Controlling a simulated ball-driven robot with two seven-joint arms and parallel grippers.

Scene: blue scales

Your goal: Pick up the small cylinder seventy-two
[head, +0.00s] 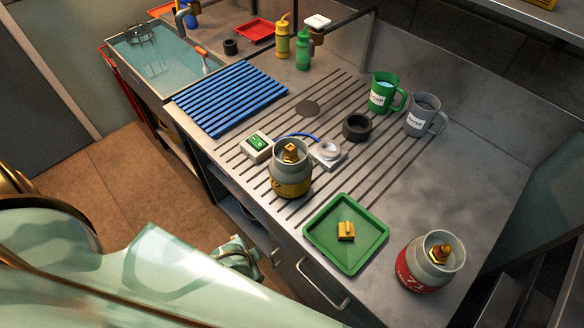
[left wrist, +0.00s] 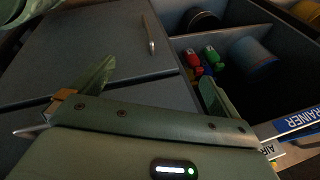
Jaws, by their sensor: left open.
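A small gas cylinder with a yellow band (head: 290,178) stands upright on the steel worktop near its front edge, with a brass valve inside its collar. Its band shows a number only partly readable, ending in what looks like a 2. A second cylinder with a red band (head: 424,266) stands at the right front corner; its number looks like 73. My left gripper (head: 237,258) is low, in front of the counter and below the yellow-banded cylinder. In the left wrist view its fingers (left wrist: 157,71) are apart and empty, facing cabinet fronts. My right gripper is not in view.
A green tray (head: 315,238) with a brass part (head: 346,231) lies between the cylinders. A switch box (head: 257,147) and white device (head: 328,153) sit behind the yellow-banded cylinder. Mugs (head: 383,93) stand farther back. Counter edge and drawer handle (head: 322,290) are near my gripper.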

